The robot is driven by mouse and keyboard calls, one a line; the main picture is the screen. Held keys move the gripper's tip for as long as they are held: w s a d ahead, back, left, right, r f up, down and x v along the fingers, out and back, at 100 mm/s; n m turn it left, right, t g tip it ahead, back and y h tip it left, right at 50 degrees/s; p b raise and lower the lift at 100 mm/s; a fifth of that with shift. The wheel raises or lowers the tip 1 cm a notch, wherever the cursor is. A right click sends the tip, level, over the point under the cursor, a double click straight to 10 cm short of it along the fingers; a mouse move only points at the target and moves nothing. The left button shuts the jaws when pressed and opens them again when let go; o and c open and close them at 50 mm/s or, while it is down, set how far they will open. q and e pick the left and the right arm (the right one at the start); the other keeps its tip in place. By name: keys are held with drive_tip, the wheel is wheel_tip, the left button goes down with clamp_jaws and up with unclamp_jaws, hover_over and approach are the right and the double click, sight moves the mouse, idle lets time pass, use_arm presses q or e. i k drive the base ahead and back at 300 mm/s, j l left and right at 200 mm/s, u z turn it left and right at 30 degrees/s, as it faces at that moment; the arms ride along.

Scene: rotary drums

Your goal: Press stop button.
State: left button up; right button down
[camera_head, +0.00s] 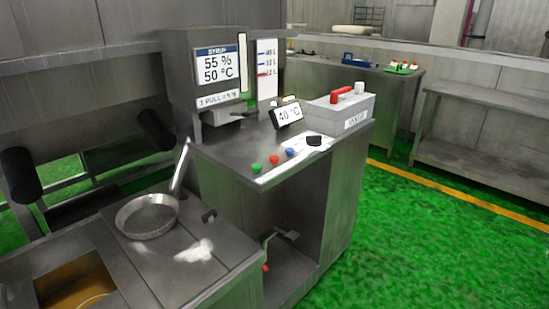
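A row of small round buttons sits along the front edge of a grey metal cabinet top. From left to right they are a green button (256,168), a red button (273,160) and a blue button (290,152). No stop label is readable on any of them; a pale strip runs along the edge in front of them. The cabinet (343,190) carries an upright panel with a display (218,67) reading 55 % and 50 °C. Neither of my grippers shows in the head view, and nothing touches the buttons.
A small 40 °C display (288,115) and a grey box with a red handle (341,108) stand behind the buttons. A metal pan (147,216) rests on the lower counter at left, its handle rising toward the cabinet. Green floor (430,245) is clear at right.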

sight(273, 159)
drive_tip(key=i+l, duration=1)
drive_tip(key=l, duration=0.15)
drive_tip(key=u, duration=1.35)
